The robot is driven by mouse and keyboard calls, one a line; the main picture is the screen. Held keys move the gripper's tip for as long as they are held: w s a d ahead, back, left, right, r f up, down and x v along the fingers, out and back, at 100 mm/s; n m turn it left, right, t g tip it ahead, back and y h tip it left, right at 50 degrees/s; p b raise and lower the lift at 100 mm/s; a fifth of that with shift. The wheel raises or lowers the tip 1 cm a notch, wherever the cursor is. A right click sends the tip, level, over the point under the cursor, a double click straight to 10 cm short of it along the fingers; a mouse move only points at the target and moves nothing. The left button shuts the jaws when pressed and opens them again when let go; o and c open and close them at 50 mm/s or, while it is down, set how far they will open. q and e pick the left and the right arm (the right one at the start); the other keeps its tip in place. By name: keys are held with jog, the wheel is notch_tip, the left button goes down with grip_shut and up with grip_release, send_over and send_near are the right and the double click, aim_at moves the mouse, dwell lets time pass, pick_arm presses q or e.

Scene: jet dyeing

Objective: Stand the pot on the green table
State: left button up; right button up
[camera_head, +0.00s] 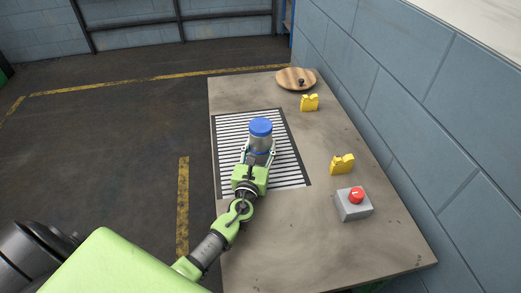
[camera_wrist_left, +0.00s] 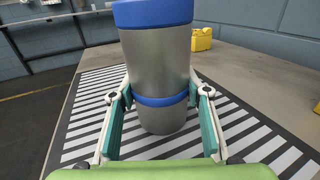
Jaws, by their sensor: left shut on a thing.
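The pot (camera_head: 260,137) is a grey metal cylinder with a blue lid and a blue band, upright over a striped black-and-white panel on a beige table. In the left wrist view the pot (camera_wrist_left: 157,65) fills the middle. My left gripper (camera_head: 258,152) is shut on it, one finger on each side near the lower blue band. I cannot tell whether the pot's base touches the panel. My right gripper is not in view. No green table is clearly seen.
The beige table (camera_head: 285,235) stands along a blue block wall. A green edge (camera_head: 5,73) shows at far left. Dark floor (camera_head: 110,140) is open.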

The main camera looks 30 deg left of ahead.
pick_arm(q)
jog(key=shift+r, duration=0.1)
jog(key=o, duration=1.3)
jog(key=v, duration=1.2)
jog(key=shift+s+b, duration=0.1)
jog(key=shift+b, duration=0.3)
